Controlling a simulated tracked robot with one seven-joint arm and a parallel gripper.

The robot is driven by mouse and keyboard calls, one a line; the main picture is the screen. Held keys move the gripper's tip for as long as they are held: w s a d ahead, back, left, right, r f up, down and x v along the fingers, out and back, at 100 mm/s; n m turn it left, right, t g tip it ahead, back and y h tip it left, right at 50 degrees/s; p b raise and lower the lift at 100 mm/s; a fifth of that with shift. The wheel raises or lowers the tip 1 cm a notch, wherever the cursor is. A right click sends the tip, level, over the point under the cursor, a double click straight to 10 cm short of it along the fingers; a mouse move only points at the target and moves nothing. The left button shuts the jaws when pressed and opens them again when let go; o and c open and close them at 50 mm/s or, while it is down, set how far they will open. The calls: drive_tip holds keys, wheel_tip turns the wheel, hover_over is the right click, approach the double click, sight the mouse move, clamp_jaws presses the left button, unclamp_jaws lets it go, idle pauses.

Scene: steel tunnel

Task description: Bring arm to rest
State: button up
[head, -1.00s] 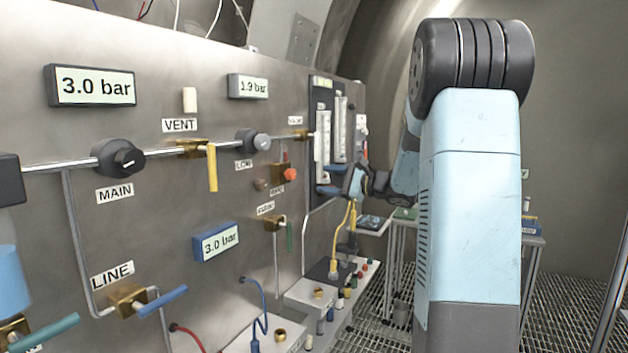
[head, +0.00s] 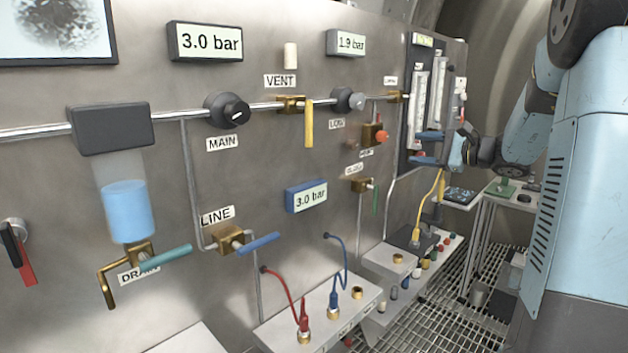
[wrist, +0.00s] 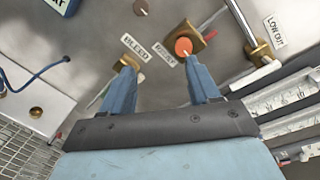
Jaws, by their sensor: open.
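My gripper shows in the wrist view (wrist: 162,90), with its two blue fingers spread apart and nothing between them. Past the fingertips are an orange-red knob (wrist: 184,46) on a brass relief fitting and a brass bleed valve (wrist: 128,66), both on the steel panel. I cannot tell the gap between fingertips and panel. The orange-red knob also shows in the head view (head: 381,136).
The steel panel carries a MAIN regulator (head: 227,110), a yellow VENT handle (head: 309,123), a blue LINE handle (head: 258,243) and a drain bowl (head: 126,207). Flow tubes (head: 428,95) stand near my wrist. A connector shelf (head: 330,310) juts out below. Grating floor lies beyond.

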drive_tip(key=s+a+f+n+g+h, duration=0.3)
drive_tip(key=s+a+n+g, duration=0.4)
drive_tip(key=s+a, duration=0.8)
drive_tip(key=s+d+f+n+h, duration=0.2)
drive_tip(key=s+n+h, duration=0.2)
drive_tip(key=s, duration=0.5)
drive_tip(key=s+d+f+n+h, duration=0.2)
drive_tip(key=s+n+h, duration=0.2)
drive_tip(key=s, duration=0.6)
drive_tip(key=shift+d+n+t+h, duration=0.35)
drive_tip(key=shift+n+t+h, duration=0.05)
drive_tip(key=shift+h, duration=0.2)
idle(0.9)
